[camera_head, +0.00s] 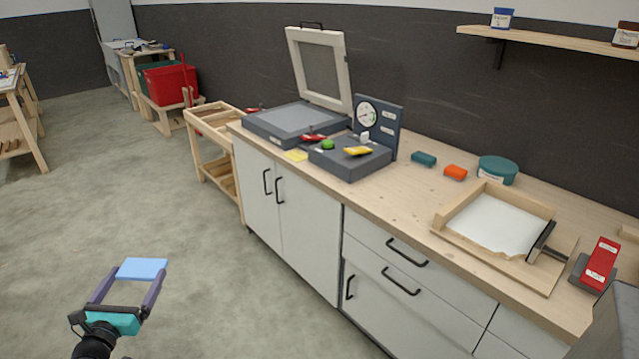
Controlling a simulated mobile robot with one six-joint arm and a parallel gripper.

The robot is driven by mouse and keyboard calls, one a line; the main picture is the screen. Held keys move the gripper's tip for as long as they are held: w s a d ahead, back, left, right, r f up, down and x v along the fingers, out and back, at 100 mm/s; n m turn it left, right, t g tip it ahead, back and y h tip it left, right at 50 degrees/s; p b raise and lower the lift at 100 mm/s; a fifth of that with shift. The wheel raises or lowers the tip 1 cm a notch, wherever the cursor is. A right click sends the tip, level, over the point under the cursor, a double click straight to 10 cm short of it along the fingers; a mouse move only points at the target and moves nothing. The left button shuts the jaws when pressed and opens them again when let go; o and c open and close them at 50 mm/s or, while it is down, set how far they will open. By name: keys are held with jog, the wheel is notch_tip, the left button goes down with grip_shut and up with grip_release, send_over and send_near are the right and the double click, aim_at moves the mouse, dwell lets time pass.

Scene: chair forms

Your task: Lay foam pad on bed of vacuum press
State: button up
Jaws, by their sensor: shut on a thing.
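A light blue foam pad (142,269) is held flat between the finger ends of my gripper (126,280), which is shut on it at the lower left, over open floor and well away from the counter. The vacuum press stands at the far left end of the counter. Its flat grey bed (298,118) is bare, and its framed lid (322,68) stands raised behind it. A control box (350,160) with green, red and yellow controls and a round gauge (367,114) sit at the right of the bed.
The wooden counter (400,190) has white cabinets below. A wooden tray (500,222) with white content, a teal tub (497,169), teal and orange blocks and a red item (601,263) are on its right part. A wooden cart (213,125) stands beyond its left end. The floor is clear.

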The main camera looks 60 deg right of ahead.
jog(key=s+d+r+m+g+h+p, duration=0.1)
jog(key=s+d+m+g+p, duration=0.2)
jog(key=d, duration=0.9)
jog(key=s+d+g+h, duration=0.15)
jog(key=s+d, duration=0.35)
jog(key=d, duration=0.7)
jog(key=s+d+r+m+g+h+p, duration=0.1)
jog(key=s+d+m+g+p, duration=0.2)
jog(key=d, duration=0.9)
jog(key=s+d+m+g+p, duration=0.1)
jog(key=s+d+g, duration=0.1)
jog(key=s+d, duration=0.5)
jog(key=s+d+m+g+p, duration=0.1)
jog(key=s+d+g, duration=0.2)
jog(key=s+d, duration=0.5)
jog(key=s+d+m+g+p, duration=0.1)
jog(key=s+d, duration=0.6)
jog(key=s, duration=0.9)
jog(key=shift+s+d+m+g+y, duration=0.2)
jog(key=shift+m+g+y, duration=0.25)
jog(key=shift+g, duration=0.3)
jog(key=shift+w+d+f+b, duration=0.15)
jog(key=shift+d+f+b, duration=0.1)
jog(key=shift+b, duration=0.25)
jog(key=shift+w+d+f+b, duration=0.1)
jog(key=shift+d+b, duration=0.15)
jog(key=shift+b, duration=0.85)
